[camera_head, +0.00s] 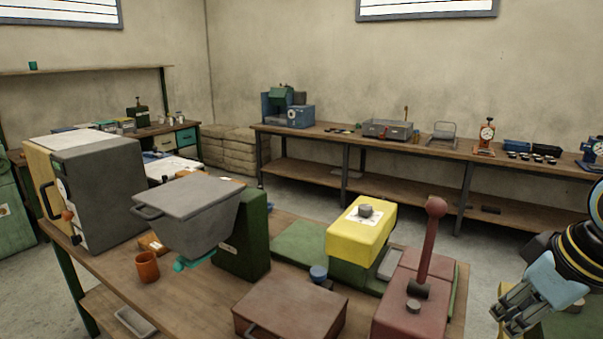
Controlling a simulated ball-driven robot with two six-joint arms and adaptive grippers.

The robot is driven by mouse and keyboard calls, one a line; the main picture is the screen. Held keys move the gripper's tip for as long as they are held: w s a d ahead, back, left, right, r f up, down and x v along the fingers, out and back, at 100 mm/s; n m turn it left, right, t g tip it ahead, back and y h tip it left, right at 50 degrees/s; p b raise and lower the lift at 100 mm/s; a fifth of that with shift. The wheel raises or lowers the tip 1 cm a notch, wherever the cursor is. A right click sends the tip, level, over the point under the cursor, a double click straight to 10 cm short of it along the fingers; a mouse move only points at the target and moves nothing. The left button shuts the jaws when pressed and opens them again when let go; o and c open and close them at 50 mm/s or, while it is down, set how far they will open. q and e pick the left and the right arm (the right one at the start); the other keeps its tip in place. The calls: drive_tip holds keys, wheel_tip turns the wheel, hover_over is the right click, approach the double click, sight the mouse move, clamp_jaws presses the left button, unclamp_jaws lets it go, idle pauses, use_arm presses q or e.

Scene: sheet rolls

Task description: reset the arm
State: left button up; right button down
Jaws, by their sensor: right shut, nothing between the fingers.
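My right arm comes in at the right edge, and my right gripper (506,317) points down and to the left. Its fingers are together with nothing between them. It is beside the near right end of the wooden workbench, apart from the red machine with the upright lever (415,300). My left gripper is not in view.
The workbench (185,300) holds a grey box machine (100,195), a grey hopper on a green stand (190,210), an orange cup (147,266), a yellow-topped machine (352,238) and a red-brown lidded box (285,312). A long bench (350,140) with equipment stands along the back wall. Open floor lies between.

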drive_tip(key=s+a+f+m+h, duration=0.1)
drive_tip(key=s+f+m, duration=0.1)
drive_tip(key=s, duration=0.8)
drive_tip(key=s+a+f+m+h, duration=0.1)
drive_tip(key=s+f, duration=0.1)
drive_tip(key=s, duration=0.7)
wheel_tip(320, 180, down, 43)
drive_tip(key=s+d+g+b, duration=0.2)
drive_tip(key=d+b, duration=0.1)
drive_tip(key=b, duration=1.1)
use_arm(q)
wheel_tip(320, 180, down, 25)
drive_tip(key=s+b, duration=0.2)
drive_tip(key=b, duration=0.8)
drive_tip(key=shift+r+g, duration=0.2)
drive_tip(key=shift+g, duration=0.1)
use_arm(e)
drive_tip(key=s+f, duration=0.9)
drive_tip(key=f, duration=0.3)
drive_tip(key=s+f, duration=0.9)
drive_tip(key=f, duration=0.3)
drive_tip(key=shift+s+d+f+m+g, duration=0.15)
drive_tip(key=shift+d+f+m+g, duration=0.1)
drive_tip(key=shift+d+m+g, duration=0.15)
